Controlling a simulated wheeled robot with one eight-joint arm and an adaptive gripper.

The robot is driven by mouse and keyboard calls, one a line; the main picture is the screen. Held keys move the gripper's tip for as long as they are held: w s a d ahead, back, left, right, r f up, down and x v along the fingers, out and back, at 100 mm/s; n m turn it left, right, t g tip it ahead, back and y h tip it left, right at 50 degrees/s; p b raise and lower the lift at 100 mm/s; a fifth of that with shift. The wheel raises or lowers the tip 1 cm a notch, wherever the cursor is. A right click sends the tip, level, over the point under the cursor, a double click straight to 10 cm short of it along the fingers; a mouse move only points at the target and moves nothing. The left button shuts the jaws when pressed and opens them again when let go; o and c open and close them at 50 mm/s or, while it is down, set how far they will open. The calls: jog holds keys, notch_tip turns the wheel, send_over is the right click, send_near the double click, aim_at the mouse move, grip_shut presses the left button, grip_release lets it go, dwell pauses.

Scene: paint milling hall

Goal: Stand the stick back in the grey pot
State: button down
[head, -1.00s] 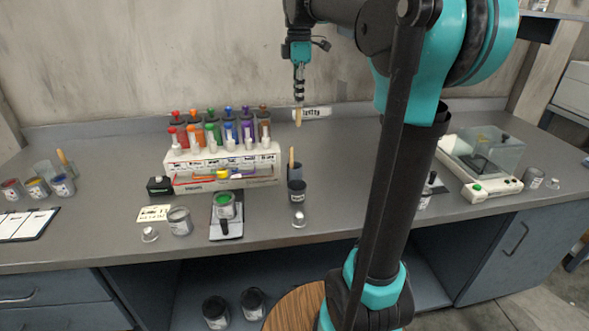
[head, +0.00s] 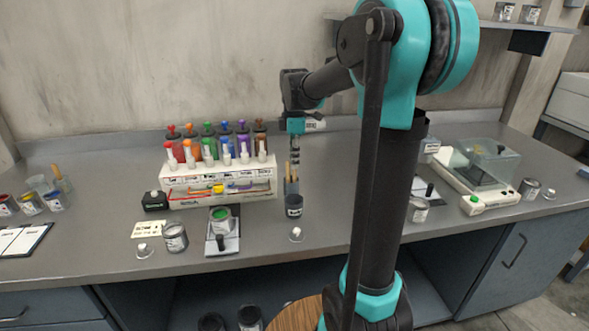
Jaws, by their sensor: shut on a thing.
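My gripper (head: 295,158) points straight down, shut on a wooden stick (head: 295,171) that hangs upright. The grey pot (head: 291,187) stands on the bench directly below my gripper. The stick's lower end is at or just inside the pot's mouth; I cannot tell how deep, or whether it touches. Another wooden stick (head: 287,171) stands in the pot, just left of the held one.
A dark labelled can (head: 294,207) stands right in front of the pot. To the left is a white rack (head: 215,180) with several coloured bottles. A balance (head: 480,180) stands at the right. Bench space between rack and pot is narrow.

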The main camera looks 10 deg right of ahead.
jog(key=shift+f, duration=1.75)
jog(key=c, duration=1.6)
grip_release()
jog(key=shift+f, duration=0.1)
jog(key=shift+o, duration=0.2)
notch_tip(320, 180, up, 12)
jog(key=shift+r, duration=0.15)
jog(key=shift+s, duration=0.1)
